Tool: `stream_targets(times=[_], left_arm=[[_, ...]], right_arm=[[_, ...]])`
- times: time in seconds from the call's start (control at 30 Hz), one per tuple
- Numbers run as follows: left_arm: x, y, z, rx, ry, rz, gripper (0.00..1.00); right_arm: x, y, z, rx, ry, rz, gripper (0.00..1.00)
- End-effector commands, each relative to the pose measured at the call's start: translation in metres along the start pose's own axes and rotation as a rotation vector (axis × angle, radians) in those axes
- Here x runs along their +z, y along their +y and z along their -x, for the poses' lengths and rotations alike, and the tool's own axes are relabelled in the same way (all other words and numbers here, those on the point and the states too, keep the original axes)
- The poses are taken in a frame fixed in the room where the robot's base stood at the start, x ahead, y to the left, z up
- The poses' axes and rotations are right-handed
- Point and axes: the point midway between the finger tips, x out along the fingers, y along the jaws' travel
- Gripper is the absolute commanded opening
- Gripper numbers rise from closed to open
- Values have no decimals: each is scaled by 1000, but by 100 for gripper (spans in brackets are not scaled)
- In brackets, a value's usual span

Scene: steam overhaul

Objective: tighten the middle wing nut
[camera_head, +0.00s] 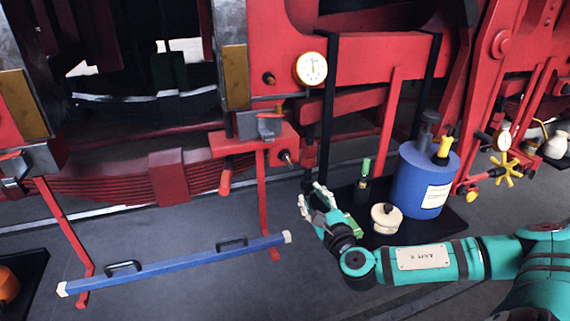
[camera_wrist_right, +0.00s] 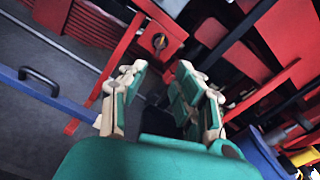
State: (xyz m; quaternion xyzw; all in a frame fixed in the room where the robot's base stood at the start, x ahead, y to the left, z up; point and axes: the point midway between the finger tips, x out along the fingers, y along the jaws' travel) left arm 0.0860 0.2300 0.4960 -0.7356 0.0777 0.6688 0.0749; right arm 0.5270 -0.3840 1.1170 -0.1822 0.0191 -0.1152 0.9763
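My right gripper (camera_head: 312,193) is open and empty, below and to the right of a red bracket (camera_head: 238,140) on the locomotive frame. In the right wrist view its fingers (camera_wrist_right: 161,70) are spread apart with nothing between them. Past the fingertips, a red block carries a dark round stud end with a small yellow part (camera_wrist_right: 160,41). A dark stud end (camera_head: 287,157) also shows on the bracket in the head view. It is too small to tell whether either is a wing nut, or which is the middle one. My left gripper is out of view.
A blue bar (camera_head: 180,265) with two black handles spans red legs at the lower left. A blue canister (camera_head: 420,185) and a cream round pot (camera_head: 386,218) stand on a black mat right of my gripper. A gauge (camera_head: 311,68) and a yellow handwheel (camera_head: 506,170) project nearby.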

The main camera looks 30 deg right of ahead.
Motion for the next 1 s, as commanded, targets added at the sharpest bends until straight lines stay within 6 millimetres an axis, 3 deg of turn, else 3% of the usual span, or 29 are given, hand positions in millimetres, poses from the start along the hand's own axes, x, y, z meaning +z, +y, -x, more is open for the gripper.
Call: stream_targets(times=[0.6,0.8,1.0], left_arm=[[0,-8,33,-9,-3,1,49],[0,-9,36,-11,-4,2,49],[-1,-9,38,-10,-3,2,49]], right_arm=[[2,-1,-125,-4,1,-8,31],[0,0,-154,-3,3,-9,31],[-1,0,-166,-1,4,-7,31]])
